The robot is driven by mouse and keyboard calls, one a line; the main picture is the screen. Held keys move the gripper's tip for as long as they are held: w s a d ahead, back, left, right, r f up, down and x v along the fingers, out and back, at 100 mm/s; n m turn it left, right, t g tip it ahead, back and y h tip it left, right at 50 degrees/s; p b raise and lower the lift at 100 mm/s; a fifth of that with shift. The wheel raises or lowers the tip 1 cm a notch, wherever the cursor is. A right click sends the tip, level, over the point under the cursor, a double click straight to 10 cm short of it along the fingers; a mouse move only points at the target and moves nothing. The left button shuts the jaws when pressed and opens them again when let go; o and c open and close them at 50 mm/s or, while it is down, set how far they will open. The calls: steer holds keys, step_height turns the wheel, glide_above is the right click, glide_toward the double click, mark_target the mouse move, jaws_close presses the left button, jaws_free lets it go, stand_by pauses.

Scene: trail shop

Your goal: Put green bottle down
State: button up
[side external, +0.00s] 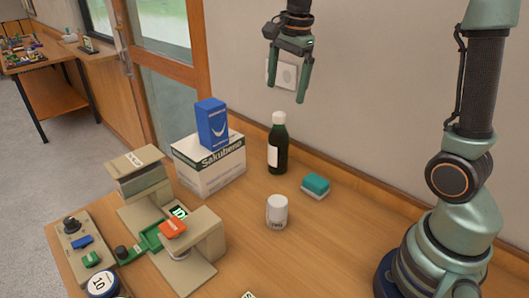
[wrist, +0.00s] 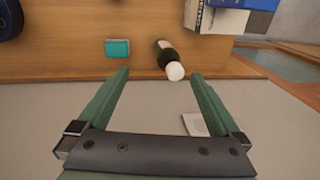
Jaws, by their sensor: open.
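The green bottle (side external: 277,148) is dark with a white cap and a white label. It stands upright on the wooden table near the wall, to the right of a white box. My gripper (side external: 287,94) is open and empty, raised above the table near the wall, its fingers pointing down. In the side view its tips show just above the bottle's cap. In the wrist view the bottle (wrist: 170,60) lies beyond the space between the open fingertips (wrist: 160,75), with its cap toward the gripper, and nothing is between the fingers.
A teal sponge-like block (side external: 315,186) and a white jar (side external: 277,211) stand right of and in front of the bottle. A white box (side external: 210,170) carries a blue box (side external: 211,122). A beige device (side external: 190,250) is front left. The table's right middle is clear.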

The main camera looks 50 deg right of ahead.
steer(key=s+a+f+n+t, duration=0.1)
steer(key=s+a+n+t, duration=0.1)
steer(key=s+n, duration=0.4)
steer(key=s+a+f+n+t, duration=0.1)
steer(key=s+a+n, duration=0.3)
steer(key=s+n, duration=0.3)
steer(key=shift+s+a+f+n+t, duration=0.25)
steer(key=shift+f+n+t, duration=0.15)
steer(key=shift+n, duration=2.2)
steer(key=shift+r, duration=0.1)
